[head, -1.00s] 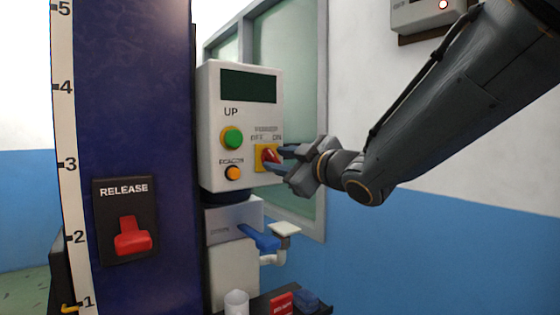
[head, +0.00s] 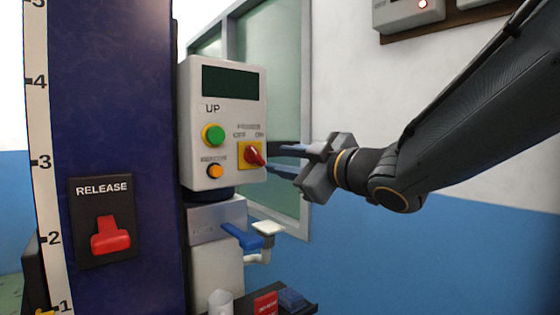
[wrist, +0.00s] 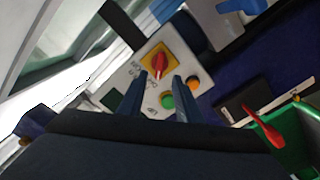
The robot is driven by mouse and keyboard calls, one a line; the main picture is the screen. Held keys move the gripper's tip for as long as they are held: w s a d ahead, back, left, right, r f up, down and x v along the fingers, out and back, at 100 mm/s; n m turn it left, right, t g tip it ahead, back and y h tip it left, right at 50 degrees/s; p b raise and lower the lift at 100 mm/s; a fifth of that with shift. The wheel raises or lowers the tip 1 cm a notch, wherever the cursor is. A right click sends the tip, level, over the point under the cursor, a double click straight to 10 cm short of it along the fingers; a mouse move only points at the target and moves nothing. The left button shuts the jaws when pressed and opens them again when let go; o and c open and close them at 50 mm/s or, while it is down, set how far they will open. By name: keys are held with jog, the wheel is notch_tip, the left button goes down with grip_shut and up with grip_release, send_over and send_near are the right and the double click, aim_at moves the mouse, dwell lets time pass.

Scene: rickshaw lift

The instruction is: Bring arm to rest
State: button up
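My gripper (head: 284,159) is open and empty, just right of the white control box (head: 222,150) in the head view. Its two blue-grey fingers are apart and point at the red rotary switch (head: 254,155) on its yellow plate. In the wrist view the fingertips (wrist: 156,88) show a gap, with the red switch (wrist: 158,62) beyond them. The switch knob is turned toward ON, and the fingers are clear of it. My arm reaches in from the upper right of the head view.
The box also has a green UP button (head: 213,135) and an orange button (head: 215,171). A blue column with a red RELEASE lever (head: 110,236) stands at left. A blue-handled part (head: 242,236) juts out below the box. The wall at right is clear below the wall box (head: 408,14).

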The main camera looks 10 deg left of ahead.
jog(key=w+d+f+m+h, duration=0.2)
jog(key=d+f+m+h, duration=0.25)
jog(key=d+f, duration=0.4)
jog(key=w+d+f+m+h, duration=0.3)
jog(key=d+f+m+h, duration=0.15)
jog(key=d+f, duration=0.45)
jog(key=s+d+f+m+g+h, duration=0.2)
jog(key=s+d+f, duration=0.2)
jog(key=f, duration=0.2)
jog(key=s+d+f+m+g+h, duration=0.2)
jog(key=s+d+f+g, duration=0.1)
jog(key=d+f, duration=0.3)
jog(key=s+d+f+m+g, duration=0.1)
jog(key=s+f+m+g, duration=0.1)
jog(key=s+f, duration=0.3)
jog(key=s+d+f+m+g, duration=0.2)
jog(key=s+f+m+g, duration=0.1)
jog(key=s, duration=0.9)
jog(key=shift+s+f+g+h, duration=0.15)
jog(key=shift+f+g+h, duration=0.15)
jog(key=shift+f+g, duration=0.65)
